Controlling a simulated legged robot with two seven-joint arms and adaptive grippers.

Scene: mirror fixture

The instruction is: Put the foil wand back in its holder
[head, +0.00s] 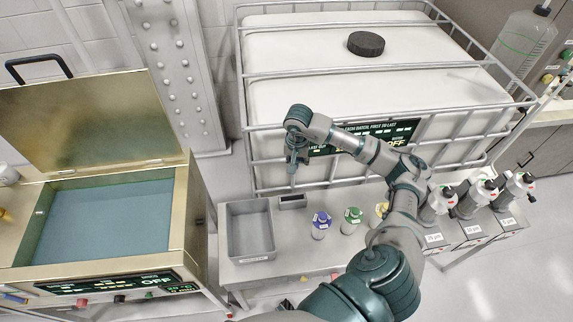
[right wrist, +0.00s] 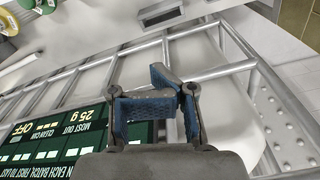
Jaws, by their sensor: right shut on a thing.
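My right gripper (head: 293,160) hangs fingers down in front of the caged white tank, above the back of the grey bench. In the right wrist view its blue-padded fingers (right wrist: 163,104) are closed around a small grey piece (right wrist: 170,74), which I take to be the foil wand. Most of the wand is hidden by the fingers, and its tilt cannot be told. A small grey open box (head: 292,202), seemingly the holder, stands on the bench below the gripper, apart from it. It also shows at the top of the right wrist view (right wrist: 161,13). My left gripper is not in view.
A grey bin (head: 233,232) stands left of the small box. Blue-capped (head: 320,225) and green-capped (head: 352,221) bottles stand to its right. The tank cage (head: 350,75) rises close behind. An open-lidded bath (head: 105,220) is at left, grey canisters (head: 475,200) at right.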

